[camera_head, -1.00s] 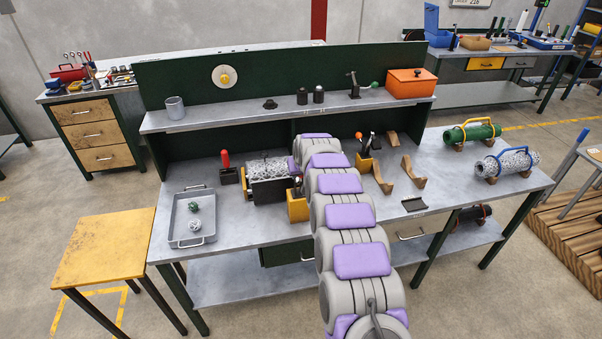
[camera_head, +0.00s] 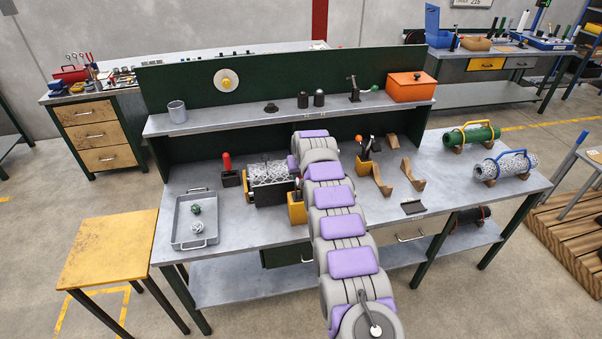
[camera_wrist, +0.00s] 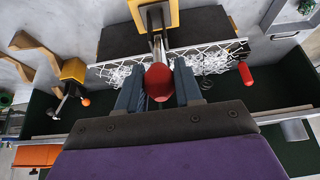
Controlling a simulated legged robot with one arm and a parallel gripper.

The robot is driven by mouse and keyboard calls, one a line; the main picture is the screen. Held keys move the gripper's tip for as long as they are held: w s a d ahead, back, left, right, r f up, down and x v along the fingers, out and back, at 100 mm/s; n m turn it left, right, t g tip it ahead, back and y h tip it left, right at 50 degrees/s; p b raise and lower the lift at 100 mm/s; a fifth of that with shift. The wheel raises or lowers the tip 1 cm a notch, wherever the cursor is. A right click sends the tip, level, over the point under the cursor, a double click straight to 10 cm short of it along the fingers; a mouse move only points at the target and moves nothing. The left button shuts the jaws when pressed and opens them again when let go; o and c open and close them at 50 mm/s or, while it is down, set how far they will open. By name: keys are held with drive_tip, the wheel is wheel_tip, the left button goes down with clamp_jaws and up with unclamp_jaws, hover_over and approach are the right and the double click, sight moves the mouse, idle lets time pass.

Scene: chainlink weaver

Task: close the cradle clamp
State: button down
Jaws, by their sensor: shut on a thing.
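The cradle on the bench holds a roll of white chainlink mesh (camera_head: 268,172) with a dark plate (camera_head: 272,194) along its near side. In the wrist view the mesh (camera_wrist: 205,58) and the dark plate (camera_wrist: 205,27) also show. The clamp is a yellow bracket (camera_wrist: 172,17) with a metal lever that ends in a red ball knob (camera_wrist: 158,84). The bracket also shows in the head view (camera_head: 297,212). My gripper (camera_wrist: 157,76) has its two fingers on either side of the knob, shut on it. In the head view the fingertips are hard to make out.
A red-handled tool (camera_head: 227,164) stands left of the cradle, and a grey tray (camera_head: 183,235) lies further left. A yellow tool holder (camera_head: 364,166) and wooden cradles (camera_head: 412,173) stand right of my arm. A raised shelf (camera_head: 230,116) runs behind.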

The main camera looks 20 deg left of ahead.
drive_tip(key=shift+w+a+r+p, duration=0.2)
drive_tip(key=shift+w+p, duration=0.05)
drive_tip(key=shift+p, duration=0.05)
drive_tip(key=shift+w+r, duration=0.1)
drive_tip(key=shift+r, duration=0.1)
idle(0.4)
drive_tip(key=c, duration=1.2)
unclamp_jaws()
drive_tip(key=o, duration=0.3)
drive_tip(key=shift+w+a+f, duration=0.15)
drive_tip(key=shift+w+f, duration=0.05)
drive_tip(key=shift+f, duration=0.1)
drive_tip(key=shift+o, duration=0.6)
drive_tip(key=shift+a, duration=0.15)
drive_tip(key=shift+s+r, duration=0.1)
drive_tip(key=shift+s+d+r, duration=0.2)
drive_tip(key=shift+d, duration=0.25)
drive_tip(key=v, duration=1.6)
drive_tip(key=shift+a+r, duration=0.25)
drive_tip(key=shift+a, duration=0.1)
drive_tip(key=shift+s, duration=0.1)
